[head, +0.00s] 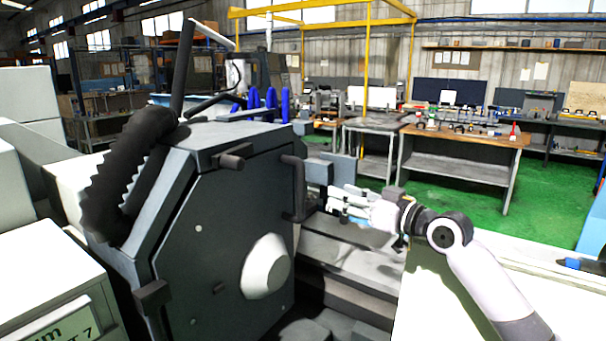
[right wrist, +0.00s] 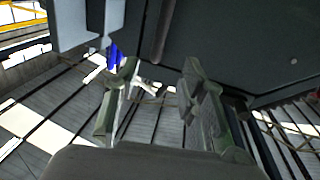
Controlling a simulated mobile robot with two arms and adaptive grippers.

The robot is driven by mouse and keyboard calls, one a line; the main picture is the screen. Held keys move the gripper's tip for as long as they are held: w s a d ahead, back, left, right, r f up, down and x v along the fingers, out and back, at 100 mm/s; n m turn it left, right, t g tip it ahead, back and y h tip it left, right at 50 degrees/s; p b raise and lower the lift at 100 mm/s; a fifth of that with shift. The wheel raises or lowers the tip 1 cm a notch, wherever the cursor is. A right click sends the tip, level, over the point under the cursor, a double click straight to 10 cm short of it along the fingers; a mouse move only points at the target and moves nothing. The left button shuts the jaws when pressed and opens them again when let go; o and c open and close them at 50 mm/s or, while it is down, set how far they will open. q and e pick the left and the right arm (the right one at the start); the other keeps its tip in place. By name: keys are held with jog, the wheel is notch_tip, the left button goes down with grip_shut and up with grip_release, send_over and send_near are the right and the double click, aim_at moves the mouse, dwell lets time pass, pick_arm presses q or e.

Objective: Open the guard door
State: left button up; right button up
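A large dark grey machine cover (head: 215,235) with a pale round boss fills the left middle of the head view. I take it for the guard door, but cannot tell where it parts from the housing. A dark upright bar handle (head: 299,188) stands at its right edge. My right gripper (head: 335,200) is just right of the handle, apart from it, fingers pointing left. In the right wrist view the fingers (right wrist: 158,88) are spread with nothing between them. A dark bar (right wrist: 163,32), likely the handle, shows beyond them against a dark panel (right wrist: 220,40). My left gripper is out of view.
Grey machine bed ways (head: 345,255) run below my right gripper. A black ribbed hose (head: 125,175) and blue coils (head: 262,103) are on the machine. Workbenches (head: 465,145) stand behind, across a green floor (head: 560,190). A pale surface (head: 450,300) lies at the front right.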

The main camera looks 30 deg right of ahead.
aim_at(304, 180)
jog(key=w+p, duration=0.1)
jog(key=w, duration=0.2)
jog(key=w+a+p, duration=0.1)
jog(key=w+p, duration=0.1)
jog(key=w, duration=0.2)
jog(key=w+a+p, duration=0.1)
jog(key=w+p, duration=0.1)
jog(key=w, duration=0.1)
jog(key=shift+w+r, duration=0.2)
jog(key=w, duration=0.2)
jog(key=w+p, duration=0.1)
jog(key=shift+w+a+f, duration=0.1)
jog(key=shift+a+f, duration=0.15)
jog(key=shift+a, duration=0.05)
jog(key=shift+w, duration=0.25)
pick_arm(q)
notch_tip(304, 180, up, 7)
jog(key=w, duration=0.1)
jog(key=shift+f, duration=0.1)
pick_arm(e)
jog(key=shift+c, duration=0.3)
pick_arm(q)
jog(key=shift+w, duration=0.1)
pick_arm(e)
grip_shut()
jog(key=shift+f, duration=0.1)
